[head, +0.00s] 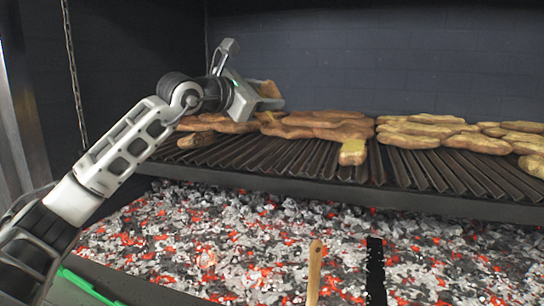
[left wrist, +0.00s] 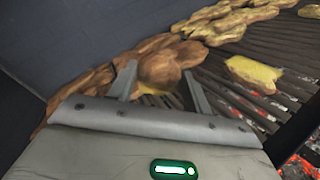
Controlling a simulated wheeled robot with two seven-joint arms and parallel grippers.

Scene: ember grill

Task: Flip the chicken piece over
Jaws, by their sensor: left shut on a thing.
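My left gripper (head: 272,98) is at the back left of the grill, just above the row of meat. It is shut on a browned chicken piece (head: 266,88), which is largely hidden behind the jaws in the head view. In the left wrist view the rounded brown chicken piece (left wrist: 160,68) sits between the two fingers of the left gripper (left wrist: 160,85), with other pieces close behind it. My right gripper is not in view.
Several browned pieces (head: 320,127) lie along the back of the dark grate (head: 285,158). A yellowish piece (head: 353,153) lies nearer the front edge. Glowing coals (head: 210,240) lie below. A wooden handle (head: 315,270) and a black notched bar (head: 375,270) stand in front.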

